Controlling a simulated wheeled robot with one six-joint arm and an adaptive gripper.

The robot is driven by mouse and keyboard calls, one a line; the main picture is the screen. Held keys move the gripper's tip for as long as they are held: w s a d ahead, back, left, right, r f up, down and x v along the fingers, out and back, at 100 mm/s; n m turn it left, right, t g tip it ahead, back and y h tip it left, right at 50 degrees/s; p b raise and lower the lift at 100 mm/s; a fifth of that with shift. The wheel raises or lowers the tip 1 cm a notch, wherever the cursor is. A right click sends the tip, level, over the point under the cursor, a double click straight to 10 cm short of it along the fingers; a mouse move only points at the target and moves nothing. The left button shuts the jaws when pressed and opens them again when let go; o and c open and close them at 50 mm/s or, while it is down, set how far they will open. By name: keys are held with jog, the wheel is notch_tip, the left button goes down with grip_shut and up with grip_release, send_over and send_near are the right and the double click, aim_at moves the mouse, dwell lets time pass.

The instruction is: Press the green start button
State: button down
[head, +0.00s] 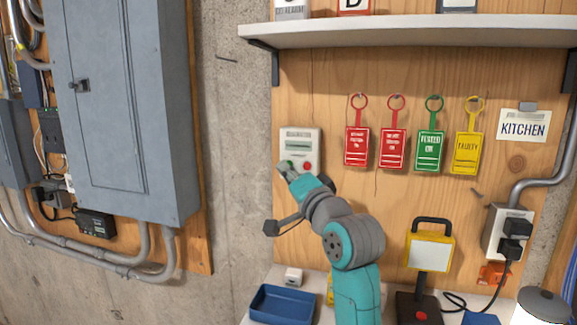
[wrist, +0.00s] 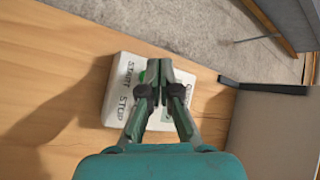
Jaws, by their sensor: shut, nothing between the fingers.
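The start/stop box (head: 301,141) is a pale box on the plywood wall, with a red button (head: 307,167) at its lower right. The green start button (head: 289,163) shows only as a sliver at its lower left, mostly hidden by my fingertips. In the wrist view the box (wrist: 119,100) carries START and STOP labels, with a bit of green beside START. My gripper (head: 284,167) is shut and empty, its tips over the green button; it also shows in the wrist view (wrist: 158,72). I cannot tell whether the tips touch the button. The red button is hidden in the wrist view.
A shelf (head: 420,28) juts out above the box. Red, green and yellow tags (head: 429,150) hang to its right. A grey electrical panel (head: 120,100) stands at left. Below are a blue tray (head: 282,306) and a yellow work lamp (head: 430,250).

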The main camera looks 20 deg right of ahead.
jog(key=shift+s+a, duration=0.15)
jog(key=shift+s, duration=0.05)
jog(key=shift+s+a, duration=0.7)
jog(key=shift+s, duration=0.3)
jog(key=shift+s+a, duration=0.7)
jog(key=shift+s, duration=0.3)
